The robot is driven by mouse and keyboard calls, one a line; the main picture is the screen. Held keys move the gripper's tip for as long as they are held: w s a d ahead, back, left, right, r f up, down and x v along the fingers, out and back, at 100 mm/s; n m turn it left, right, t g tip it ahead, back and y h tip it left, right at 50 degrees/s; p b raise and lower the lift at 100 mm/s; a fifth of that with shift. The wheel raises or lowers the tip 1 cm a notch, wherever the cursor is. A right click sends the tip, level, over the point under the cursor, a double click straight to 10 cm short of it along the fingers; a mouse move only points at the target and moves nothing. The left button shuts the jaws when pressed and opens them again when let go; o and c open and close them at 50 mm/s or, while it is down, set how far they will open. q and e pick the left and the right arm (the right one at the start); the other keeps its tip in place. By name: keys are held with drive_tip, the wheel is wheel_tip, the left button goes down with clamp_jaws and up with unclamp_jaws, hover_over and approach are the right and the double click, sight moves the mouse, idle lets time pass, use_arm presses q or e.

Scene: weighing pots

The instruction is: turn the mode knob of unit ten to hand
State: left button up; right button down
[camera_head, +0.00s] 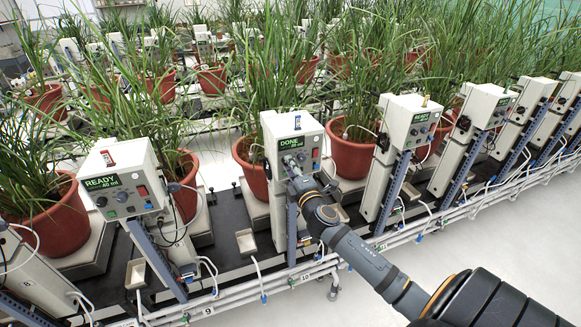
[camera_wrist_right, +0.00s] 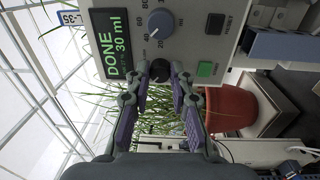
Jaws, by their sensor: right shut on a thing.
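Unit ten (camera_head: 285,125) is a white box on a post, with the number 10 on the rail below it. Its display (camera_wrist_right: 108,45) reads DONE and 30 ml. My right gripper (camera_head: 290,168) reaches its front panel from the lower right. In the right wrist view the fingertips (camera_wrist_right: 160,72) are shut on a small black knob (camera_wrist_right: 160,67), one on each side. The knob's pointer and the lettering around it are hidden, so I cannot tell its setting. My left gripper is not in view.
Beside the held knob are a blue-grey dial (camera_wrist_right: 160,23) with a number scale, a green button (camera_wrist_right: 205,69) and a dark button (camera_wrist_right: 215,23). A neighbouring unit (camera_head: 120,180) showing READY stands to the left. Potted plants (camera_head: 352,155) stand close behind. The floor at the right is clear.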

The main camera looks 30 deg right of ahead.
drive_tip(key=c, duration=1.2)
unclamp_jaws()
drive_tip(key=shift+o, duration=0.2)
drive_tip(key=v, duration=1.2)
